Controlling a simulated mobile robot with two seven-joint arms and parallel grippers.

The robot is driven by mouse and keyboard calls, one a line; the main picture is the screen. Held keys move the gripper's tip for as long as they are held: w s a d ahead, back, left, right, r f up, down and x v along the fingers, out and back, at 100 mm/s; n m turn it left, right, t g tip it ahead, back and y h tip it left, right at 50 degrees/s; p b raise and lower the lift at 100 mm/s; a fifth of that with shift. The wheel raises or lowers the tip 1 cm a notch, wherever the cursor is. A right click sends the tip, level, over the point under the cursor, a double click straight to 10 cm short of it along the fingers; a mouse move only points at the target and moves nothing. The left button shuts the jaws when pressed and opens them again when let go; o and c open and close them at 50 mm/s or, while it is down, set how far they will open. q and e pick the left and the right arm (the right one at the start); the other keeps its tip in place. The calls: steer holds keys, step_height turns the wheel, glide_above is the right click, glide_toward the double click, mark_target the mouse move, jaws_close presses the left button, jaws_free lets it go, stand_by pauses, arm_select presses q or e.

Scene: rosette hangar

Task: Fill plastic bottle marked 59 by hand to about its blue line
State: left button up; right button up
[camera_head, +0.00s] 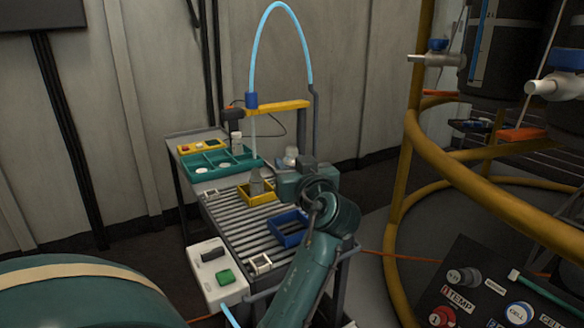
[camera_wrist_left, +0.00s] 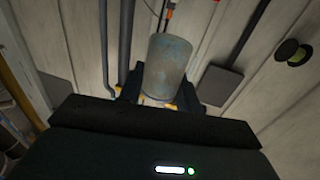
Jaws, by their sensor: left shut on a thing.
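My left gripper (camera_head: 292,172) reaches over the right side of the roller bench. It is shut on a pale translucent plastic bottle (camera_wrist_left: 170,62), seen as a cylinder between dark fingers in the left wrist view. In the head view a whitish bottle (camera_head: 291,154) shows just beyond the gripper, apparently the same one. A grey bottle (camera_head: 256,182) stands in a yellow holder (camera_head: 259,198), below a clear fill tube (camera_head: 254,135) hanging from a blue fitting (camera_head: 251,101). My right gripper is out of view.
The bench (camera_head: 228,224) has a teal tray (camera_head: 247,162) at the back, a blue tray (camera_head: 290,229) in front, and a white control box (camera_head: 216,276) with a green button (camera_head: 225,277). A yellow tubular frame (camera_head: 407,150) stands to the right.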

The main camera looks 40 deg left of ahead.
mark_target(292, 148)
arm_select(q)
steer(key=shift+r+p, duration=0.9)
steer(key=shift+r, duration=0.5)
steer(key=shift+r+p, duration=2)
steer(key=shift+r, duration=0.5)
